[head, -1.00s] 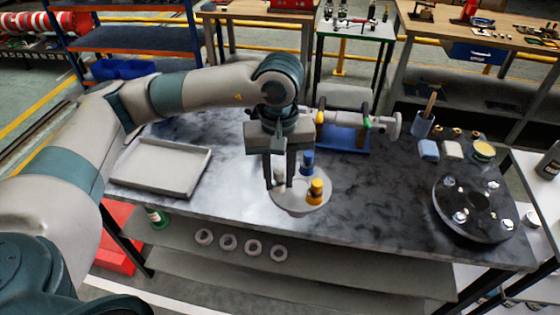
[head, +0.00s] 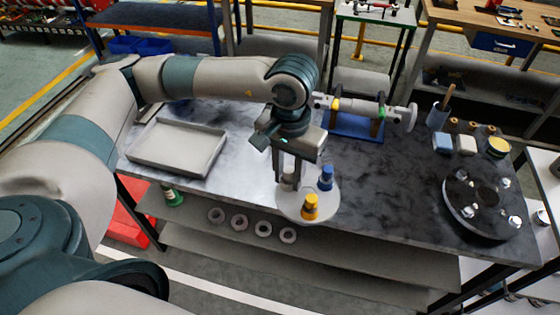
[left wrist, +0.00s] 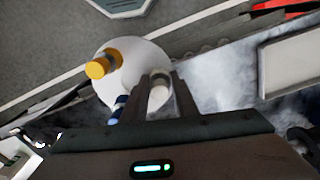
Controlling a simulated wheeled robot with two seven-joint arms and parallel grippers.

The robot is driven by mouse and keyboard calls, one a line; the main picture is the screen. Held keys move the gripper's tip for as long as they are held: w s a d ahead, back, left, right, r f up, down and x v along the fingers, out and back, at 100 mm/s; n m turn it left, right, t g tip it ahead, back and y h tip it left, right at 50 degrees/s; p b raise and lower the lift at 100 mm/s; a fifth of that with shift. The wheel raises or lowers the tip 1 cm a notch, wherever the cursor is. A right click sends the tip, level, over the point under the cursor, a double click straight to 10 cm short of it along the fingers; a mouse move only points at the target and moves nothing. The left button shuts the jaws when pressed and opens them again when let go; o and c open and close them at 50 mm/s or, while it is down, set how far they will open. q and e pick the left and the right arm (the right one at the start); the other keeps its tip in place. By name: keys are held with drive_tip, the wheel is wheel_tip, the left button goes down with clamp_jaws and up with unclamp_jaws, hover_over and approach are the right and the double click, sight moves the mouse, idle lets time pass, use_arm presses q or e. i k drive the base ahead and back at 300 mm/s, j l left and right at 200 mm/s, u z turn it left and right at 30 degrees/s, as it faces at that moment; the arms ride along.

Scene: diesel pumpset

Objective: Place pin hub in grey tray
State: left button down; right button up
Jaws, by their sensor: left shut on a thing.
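The pin hub (head: 295,208) is a pale round disc with a blue-capped post, a yellow-capped post and a pale post. My left gripper (head: 288,182) points down and is shut on the pale post of the hub. In the left wrist view the fingers (left wrist: 160,92) close around that post, and the disc (left wrist: 132,62) overlaps the table's front edge. The hub looks roughly level; its height above the table is hard to tell. The grey tray (head: 139,157) lies empty on the table to the left. My right gripper is not in view.
A shaft assembly on a blue stand (head: 355,125) is behind the gripper. A dark round flange (head: 480,215) and small blocks lie to the right. The marble-look table (head: 240,165) is clear between hub and tray. Several rings (head: 239,222) lie on the lower shelf.

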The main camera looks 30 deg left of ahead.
sight(177, 148)
drive_tip(key=j+u, duration=0.15)
drive_tip(key=j, duration=0.45)
drive_tip(key=i+j+u, duration=0.2)
drive_tip(key=j, duration=0.35)
drive_tip(key=j+u, duration=0.15)
drive_tip(key=j, duration=0.45)
